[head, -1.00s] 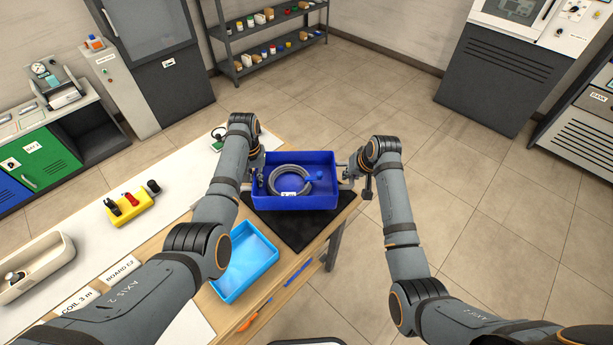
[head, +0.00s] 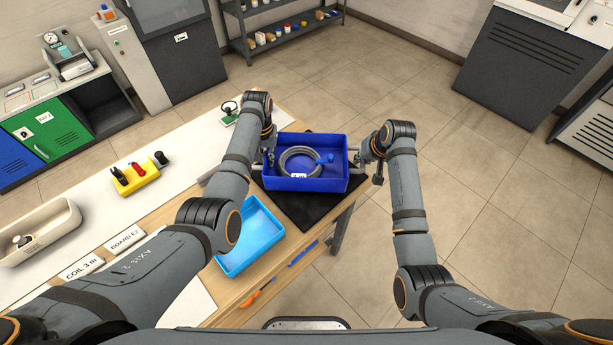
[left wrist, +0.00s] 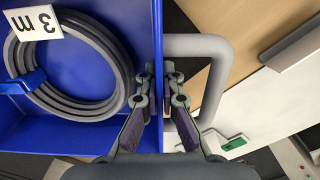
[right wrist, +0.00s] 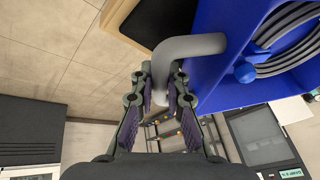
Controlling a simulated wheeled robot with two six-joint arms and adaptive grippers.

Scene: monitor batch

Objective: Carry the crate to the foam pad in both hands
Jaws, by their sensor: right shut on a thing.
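The dark blue crate (head: 305,184) looks level over the black foam pad (head: 318,212), which shows at its front and sides. I cannot tell whether they touch. A grey coil (head: 283,163) tagged "3 m" lies inside. My left gripper (head: 268,152) is at the crate's left side; in the left wrist view its fingers (left wrist: 159,85) close about the crate's side wall (left wrist: 157,30), beside the grey handle (left wrist: 214,85). My right gripper (head: 363,158) is at the right side; in the right wrist view its fingers (right wrist: 161,85) are shut on the other grey handle (right wrist: 190,46).
A light blue tray (head: 250,238) stands on the table (head: 205,190) in front of the pad. A yellow holder (head: 136,178) and a cream bin (head: 40,230) are further left. The pad lies near the table's right edge, with open floor beyond.

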